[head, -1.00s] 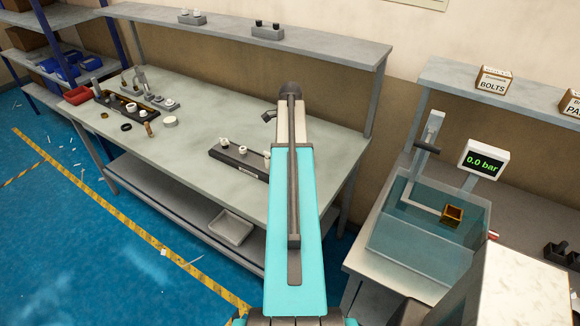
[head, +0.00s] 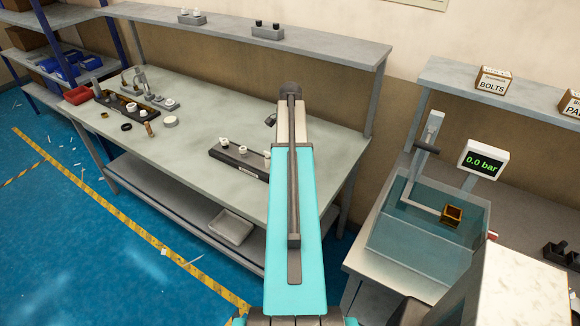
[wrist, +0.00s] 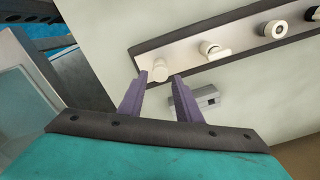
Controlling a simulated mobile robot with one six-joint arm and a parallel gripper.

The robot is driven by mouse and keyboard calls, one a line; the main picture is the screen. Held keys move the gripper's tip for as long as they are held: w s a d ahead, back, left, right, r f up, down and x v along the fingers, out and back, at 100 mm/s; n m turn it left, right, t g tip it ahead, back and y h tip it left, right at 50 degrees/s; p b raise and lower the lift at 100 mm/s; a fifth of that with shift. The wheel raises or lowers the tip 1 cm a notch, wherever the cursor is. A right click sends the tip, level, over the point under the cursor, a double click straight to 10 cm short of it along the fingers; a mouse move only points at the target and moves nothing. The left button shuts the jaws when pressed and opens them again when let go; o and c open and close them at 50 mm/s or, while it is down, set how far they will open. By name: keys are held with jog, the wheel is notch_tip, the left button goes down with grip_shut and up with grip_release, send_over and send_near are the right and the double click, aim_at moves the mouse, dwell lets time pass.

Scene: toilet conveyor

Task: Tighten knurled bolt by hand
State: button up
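My gripper (wrist: 160,76) shows in the wrist view with two purple fingers apart and nothing held between them. A pale cylindrical piece (wrist: 159,69) stands on a dark-edged rail just beyond the fingertips, roughly in line with the gap; I cannot tell whether the fingers touch it. A pale piece with a wider head (wrist: 211,50) and another round piece (wrist: 274,29) stand further along the rail. Knurling is too small to make out, so I cannot tell which is the knurled bolt. In the head view, the dark rail (head: 236,161) lies on the workbench, and my arm hides the gripper.
A grey block (wrist: 205,97) lies beside the rail. The workbench (head: 200,115) has clear room between the rail and the fixtures (head: 130,104) at its left end. A water tank (head: 425,225) and pressure display (head: 482,161) are at right.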

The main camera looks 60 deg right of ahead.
jog(key=shift+n, duration=1.7)
jog(key=shift+n, duration=2.3)
jog(key=shift+f, duration=0.15)
jog(key=shift+f+b, duration=0.5)
jog(key=shift+f, duration=0.85)
